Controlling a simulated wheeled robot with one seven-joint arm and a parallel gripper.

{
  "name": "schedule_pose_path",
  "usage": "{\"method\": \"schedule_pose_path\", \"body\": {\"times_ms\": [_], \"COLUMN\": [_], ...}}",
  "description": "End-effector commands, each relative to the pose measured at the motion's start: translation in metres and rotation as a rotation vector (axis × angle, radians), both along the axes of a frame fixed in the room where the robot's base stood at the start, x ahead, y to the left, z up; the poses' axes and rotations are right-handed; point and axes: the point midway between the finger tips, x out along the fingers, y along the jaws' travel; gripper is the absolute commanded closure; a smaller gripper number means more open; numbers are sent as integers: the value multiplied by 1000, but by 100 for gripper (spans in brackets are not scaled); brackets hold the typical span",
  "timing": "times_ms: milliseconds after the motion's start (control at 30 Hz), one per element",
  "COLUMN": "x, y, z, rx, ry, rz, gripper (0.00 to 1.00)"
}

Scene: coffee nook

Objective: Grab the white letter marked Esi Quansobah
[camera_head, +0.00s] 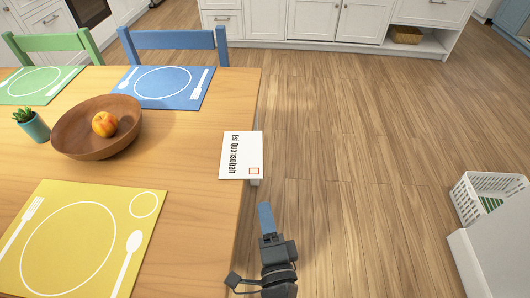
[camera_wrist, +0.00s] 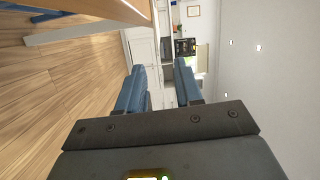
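A white letter (camera_head: 241,156) marked "Esi Quansobah" lies on the wooden table (camera_head: 200,190) at its right edge, partly sticking out past the edge. My gripper (camera_head: 266,218) is just below the letter in the head view, beside the table edge and not touching the letter. In the wrist view my gripper (camera_wrist: 160,88) shows two blue fingers apart with nothing between them. The letter is not visible in the wrist view.
A brown bowl (camera_head: 75,143) with an orange fruit, a yellow placemat (camera_head: 85,240) and a small potted plant (camera_head: 33,125) are on the table. A blue chair (camera_head: 172,40) stands behind it. A white basket (camera_head: 488,196) is at the right. The floor between is clear.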

Motion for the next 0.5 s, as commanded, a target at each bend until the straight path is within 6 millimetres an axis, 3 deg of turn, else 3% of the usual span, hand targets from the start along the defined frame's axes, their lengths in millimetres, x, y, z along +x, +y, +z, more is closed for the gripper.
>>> {"method": "schedule_pose_path", "body": {"times_ms": [100, 267, 500], "x": [9, 22, 60], "y": [16, 23, 32], "z": [-5, -5, -5], "rx": [48, 65, 64], "ry": [15, 20, 20], "rz": [6, 6, 6], "gripper": [65, 65, 65]}}
